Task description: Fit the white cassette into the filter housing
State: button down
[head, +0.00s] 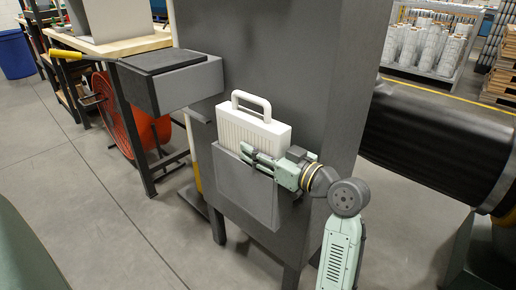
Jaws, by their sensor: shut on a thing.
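The white cassette (252,127) is a ribbed flat block with a white loop handle on top. It stands upright at the open top of the grey filter housing (245,190), a box on the front of the dark grey cabinet. The cassette's lower part is hidden behind the housing's front wall, so its depth inside cannot be told. My gripper (256,158) reaches in from the right in front of the cassette, at the housing's upper edge. It is shut on the cassette, though the contact at the fingertips is small and hard to make out.
The tall grey cabinet (290,60) stands behind the housing. A grey box with a dark top (172,75) juts out at upper left. A large black roll (435,145) lies to the right. A workbench and orange reel (115,115) stand at left. The floor in front is clear.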

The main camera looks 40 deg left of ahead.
jog(key=shift+f, duration=0.1)
jog(key=c, duration=1)
grip_release()
jog(key=shift+o, duration=0.2)
jog(key=s+d, duration=0.1)
jog(key=d, duration=1.1)
